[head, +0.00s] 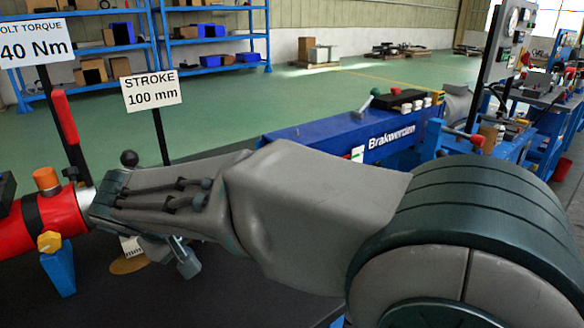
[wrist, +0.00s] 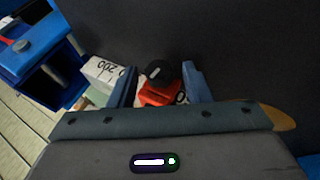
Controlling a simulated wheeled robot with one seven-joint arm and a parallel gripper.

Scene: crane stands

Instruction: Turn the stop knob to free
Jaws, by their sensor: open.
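In the wrist view, a red-orange part with a dark round knob (wrist: 158,71) lies between the two fingers of my gripper (wrist: 160,86). It may be the stop knob; no "free" marking is legible. The fingers stand apart on either side, and I cannot tell whether they touch it. White labels with black digits, one reading 200 (wrist: 104,72), show beside the fingers. In the head view, my arm reaches left across the bench, and hides most of the gripper and the knob area.
Signs reading "STROKE 100 mm" (head: 151,91) and "40 Nm" (head: 36,42) rise behind. A blue Brakwerden beam (head: 320,130) lies beyond my arm. A blue frame (wrist: 38,47) shows at the wrist view's upper left.

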